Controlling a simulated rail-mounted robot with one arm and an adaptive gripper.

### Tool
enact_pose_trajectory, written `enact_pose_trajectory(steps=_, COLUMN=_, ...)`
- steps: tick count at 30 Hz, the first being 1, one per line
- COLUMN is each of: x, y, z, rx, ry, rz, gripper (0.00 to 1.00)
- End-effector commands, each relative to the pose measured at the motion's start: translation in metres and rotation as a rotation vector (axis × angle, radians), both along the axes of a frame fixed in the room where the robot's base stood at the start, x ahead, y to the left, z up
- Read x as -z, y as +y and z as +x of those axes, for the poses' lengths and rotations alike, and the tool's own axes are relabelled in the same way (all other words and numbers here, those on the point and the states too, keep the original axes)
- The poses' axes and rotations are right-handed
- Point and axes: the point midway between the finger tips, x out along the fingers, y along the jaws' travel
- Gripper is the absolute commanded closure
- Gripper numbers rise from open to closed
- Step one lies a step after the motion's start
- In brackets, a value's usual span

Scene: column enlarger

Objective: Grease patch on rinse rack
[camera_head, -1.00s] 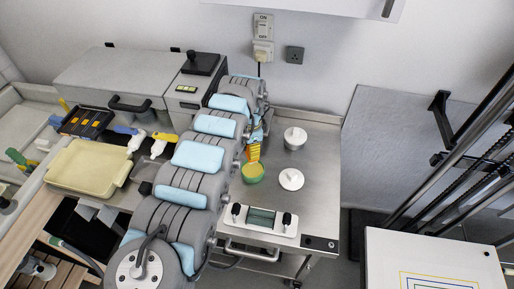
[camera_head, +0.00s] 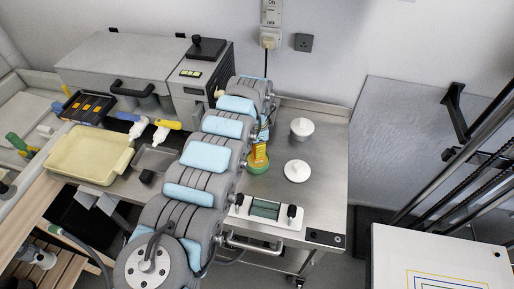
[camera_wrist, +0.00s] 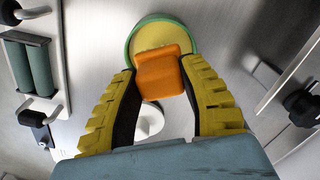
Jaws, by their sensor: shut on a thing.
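My gripper (camera_wrist: 163,82) is shut on an orange block (camera_wrist: 162,75) in the wrist view, with a yellow finger on each side. A round dish (camera_wrist: 137,50) with a green rim and yellow contents lies right behind the block, which overlaps it. I cannot tell whether the block touches the contents. In the head view the same dish (camera_head: 258,168) stands on a steel bench, partly covered by my yellow fingers (camera_head: 262,152). I cannot make out a grease patch or surely pick out the rinse rack.
A white lid (camera_head: 296,171) and a white cup (camera_head: 302,129) stand right of the dish. A roller unit (camera_head: 264,210) lies at the bench's front. A cream tray (camera_head: 90,154), bottles (camera_head: 160,131) and a grey machine (camera_head: 125,75) are left. The bench's right side is clear.

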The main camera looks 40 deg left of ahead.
Motion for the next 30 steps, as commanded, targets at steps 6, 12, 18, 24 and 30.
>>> enact_pose_trajectory(steps=6, x=-0.0002, y=0.0001, z=0.0001, rx=0.0, ry=0.0, rz=0.0, gripper=0.98)
enact_pose_trajectory(steps=12, x=-0.0001, y=0.0001, z=0.0001, rx=0.0, ry=0.0, rz=0.0, gripper=0.98)
enact_pose_trajectory(steps=18, x=0.0015, y=0.0, z=0.0001, rx=0.0, ry=0.0, rz=0.0, gripper=0.98)
enact_pose_trajectory(steps=24, x=0.0035, y=0.0, z=0.0001, rx=0.0, ry=0.0, rz=0.0, gripper=0.98)
enact_pose_trajectory(steps=30, x=0.0054, y=0.0, z=0.0001, rx=0.0, ry=0.0, rz=0.0, gripper=0.98)
